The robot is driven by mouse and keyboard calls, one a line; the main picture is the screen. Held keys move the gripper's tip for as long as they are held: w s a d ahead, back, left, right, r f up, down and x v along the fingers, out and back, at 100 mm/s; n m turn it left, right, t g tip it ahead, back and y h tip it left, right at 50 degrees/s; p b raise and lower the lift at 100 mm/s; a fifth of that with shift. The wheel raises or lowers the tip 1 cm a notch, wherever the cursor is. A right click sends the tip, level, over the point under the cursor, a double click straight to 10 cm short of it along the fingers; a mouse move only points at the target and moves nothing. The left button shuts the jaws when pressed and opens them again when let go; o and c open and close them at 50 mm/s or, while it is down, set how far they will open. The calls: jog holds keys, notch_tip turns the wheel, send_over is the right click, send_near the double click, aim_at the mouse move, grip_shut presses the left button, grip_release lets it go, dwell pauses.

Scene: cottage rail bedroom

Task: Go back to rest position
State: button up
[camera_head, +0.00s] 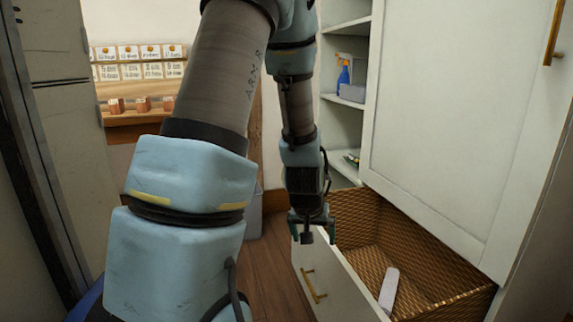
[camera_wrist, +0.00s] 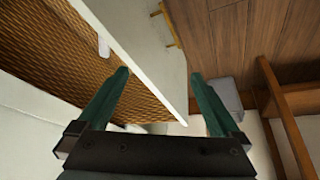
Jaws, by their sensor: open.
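In the wrist view my gripper (camera_wrist: 160,85) is open and empty, with two green fingers spread apart. The top edge of the drawer front (camera_wrist: 150,60) shows between the fingers; I cannot tell whether they touch it. The drawer (camera_head: 440,262) has a woven brown lining. A pale oblong item (camera_head: 389,290) lies inside the drawer, away from my gripper. Its end also shows in the wrist view (camera_wrist: 103,46).
A white cabinet (camera_head: 455,120) stands above the drawer. Open shelves (camera_head: 342,105) hold a blue spray bottle (camera_head: 344,74) and a grey box (camera_head: 352,92). A grey bin (camera_head: 254,215) stands behind my arm. Wooden floor (camera_head: 268,270) is clear left of the drawer.

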jog(key=s+a+n+g+y+b, duration=0.1)
jog(key=s+a+g+y+b, duration=0.15)
jog(key=s+a+b, duration=0.65)
jog(key=a+r+p, duration=0.2)
jog(key=r+p, duration=1.7)
jog(key=p, duration=0.1)
jog(key=s+a+r+p, duration=0.1)
jog(key=a+r+p, duration=0.1)
jog(key=r+p, duration=1.7)
jog(key=shift+a+g+h+p, duration=0.2)
jog(key=shift+g+h+p, duration=0.2)
jog(key=shift+p, duration=0.85)
jog(key=shift+r, duration=0.1)
